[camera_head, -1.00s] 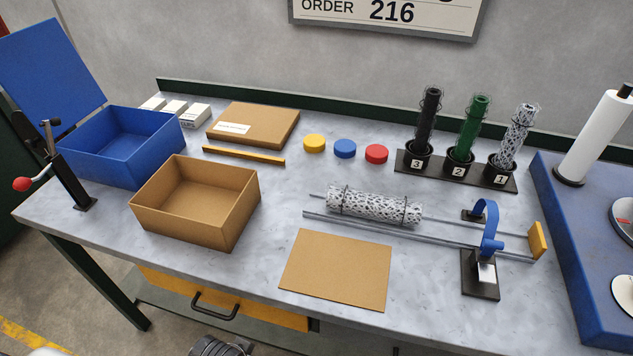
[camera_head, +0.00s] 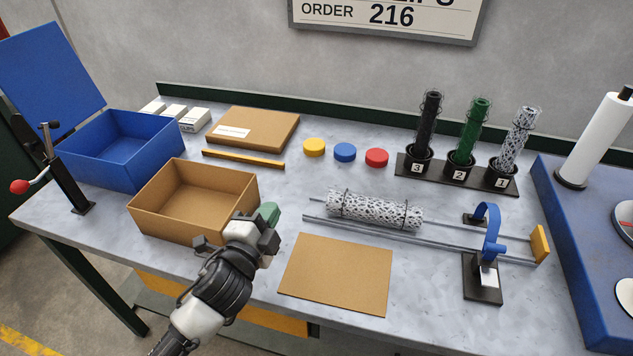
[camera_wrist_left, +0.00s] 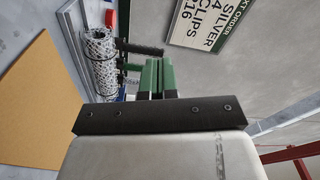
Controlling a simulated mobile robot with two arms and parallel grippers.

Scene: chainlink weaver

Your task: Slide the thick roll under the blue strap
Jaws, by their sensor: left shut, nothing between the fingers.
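The thick roll (camera_head: 375,209), a black-and-white mesh cylinder with dark rings round it, lies on two grey rails to the left of the blue strap (camera_head: 490,230). The strap arches over the rails and the roll is apart from it. The roll also shows in the left wrist view (camera_wrist_left: 98,58). My left gripper (camera_head: 268,213) is shut and empty, near the right side of the open cardboard box and left of the roll. Its green fingers (camera_wrist_left: 158,76) are together in the left wrist view. My right gripper is not in view.
A yellow stop (camera_head: 540,242) stands at the rails' right end. A flat brown sheet (camera_head: 336,274) lies in front of the rails. The cardboard box (camera_head: 165,218) is at left. Numbered holders (camera_head: 457,173) with thin rolls stand behind. A blue platform (camera_head: 575,250) is at right.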

